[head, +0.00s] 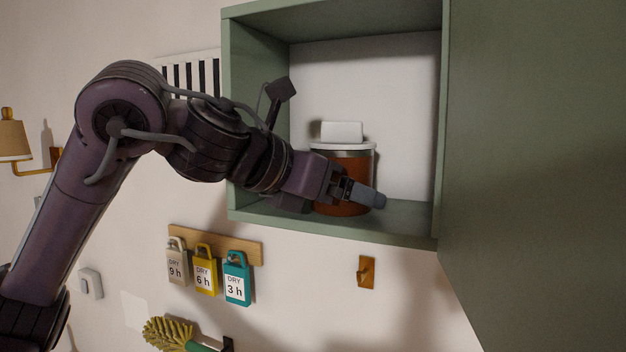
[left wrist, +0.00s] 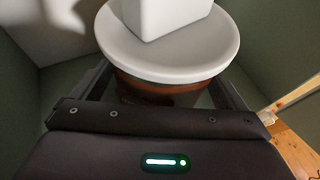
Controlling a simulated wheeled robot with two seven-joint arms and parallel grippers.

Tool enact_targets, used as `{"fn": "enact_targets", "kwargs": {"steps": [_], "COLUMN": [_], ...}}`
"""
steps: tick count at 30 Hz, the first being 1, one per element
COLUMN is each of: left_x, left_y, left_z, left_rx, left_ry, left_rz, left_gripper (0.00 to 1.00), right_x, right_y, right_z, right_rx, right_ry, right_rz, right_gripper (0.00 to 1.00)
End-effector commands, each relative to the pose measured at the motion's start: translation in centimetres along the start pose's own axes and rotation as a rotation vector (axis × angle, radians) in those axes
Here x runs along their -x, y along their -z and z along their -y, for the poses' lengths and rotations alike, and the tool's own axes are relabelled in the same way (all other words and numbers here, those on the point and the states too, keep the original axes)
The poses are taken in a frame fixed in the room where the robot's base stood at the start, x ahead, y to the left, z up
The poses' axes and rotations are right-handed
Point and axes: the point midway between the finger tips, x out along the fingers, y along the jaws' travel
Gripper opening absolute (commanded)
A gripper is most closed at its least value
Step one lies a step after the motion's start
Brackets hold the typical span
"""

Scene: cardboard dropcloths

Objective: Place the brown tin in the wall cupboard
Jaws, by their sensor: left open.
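The brown tin (head: 353,170) stands upright inside the green wall cupboard (head: 332,231), on its bottom board. It has a white lid with a white block-shaped knob. My left gripper (head: 368,196) reaches into the cupboard from the left, low at the front of the tin. In the left wrist view the white lid (left wrist: 170,52) fills the upper middle, with the brown body below it between the spread fingers. My left gripper is open around the tin; contact cannot be told. The far finger is partly hidden. My right gripper is not in view.
The cupboard's green door (head: 535,150) stands open on the right. Below hang several tags on a wooden rack (head: 215,245), a small wooden hook (head: 366,271) and a brush (head: 170,334). A wall lamp (head: 14,140) is at the far left. The cupboard is free above the tin.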

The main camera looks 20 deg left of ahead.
Motion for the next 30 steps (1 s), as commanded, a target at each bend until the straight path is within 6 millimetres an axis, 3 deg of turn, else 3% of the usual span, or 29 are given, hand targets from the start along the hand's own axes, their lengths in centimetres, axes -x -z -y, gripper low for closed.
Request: {"fn": "enact_targets", "kwargs": {"steps": [18,30], "left_x": [10.3,12.0], "left_y": [-0.2,0.0], "left_z": [0.0,0.0], "left_rx": [-0.002,0.000], "left_ry": [-0.004,0.000], "left_rz": [0.005,0.001], "left_gripper": [0.94,0.94], "right_x": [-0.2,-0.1], "right_y": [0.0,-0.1], "right_z": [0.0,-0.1], "right_rx": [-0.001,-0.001], "right_ry": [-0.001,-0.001], "right_rz": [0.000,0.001], "right_gripper": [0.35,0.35]}}
